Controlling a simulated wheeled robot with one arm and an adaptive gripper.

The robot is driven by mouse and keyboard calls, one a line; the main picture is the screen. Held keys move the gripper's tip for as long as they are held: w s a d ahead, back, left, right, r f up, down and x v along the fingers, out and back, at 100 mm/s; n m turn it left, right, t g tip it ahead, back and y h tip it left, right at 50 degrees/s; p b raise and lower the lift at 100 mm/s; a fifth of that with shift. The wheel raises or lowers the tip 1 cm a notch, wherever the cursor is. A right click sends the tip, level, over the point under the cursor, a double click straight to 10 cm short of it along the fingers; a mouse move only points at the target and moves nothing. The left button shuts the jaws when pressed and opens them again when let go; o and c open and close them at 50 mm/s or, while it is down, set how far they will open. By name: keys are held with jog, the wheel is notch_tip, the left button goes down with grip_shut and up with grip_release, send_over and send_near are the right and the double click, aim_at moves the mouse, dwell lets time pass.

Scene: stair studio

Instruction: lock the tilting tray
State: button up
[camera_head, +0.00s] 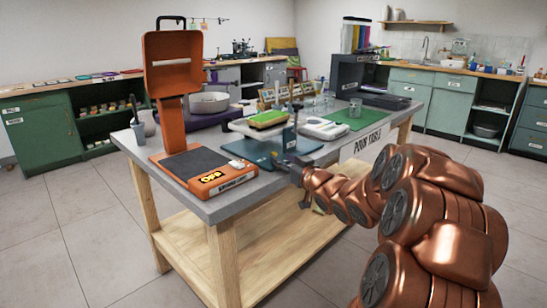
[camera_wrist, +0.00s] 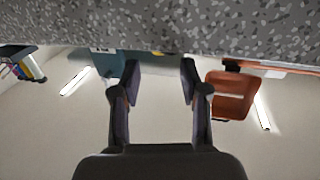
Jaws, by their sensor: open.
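A teal part (camera_wrist: 122,66) shows beside the left finger.
An orange stand (camera_head: 172,100) with a black pad and an "OFF" label stands at the table's left. A white device (camera_head: 324,129), a green mat (camera_head: 357,115) and a dark machine (camera_head: 352,76) are behind to the right.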

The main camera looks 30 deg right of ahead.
aim_at(275, 154)
jog(key=shift+w+b, duration=0.45)
jog(key=shift+w, duration=2.7)
jog(key=shift+c, duration=0.3)
grip_shut()
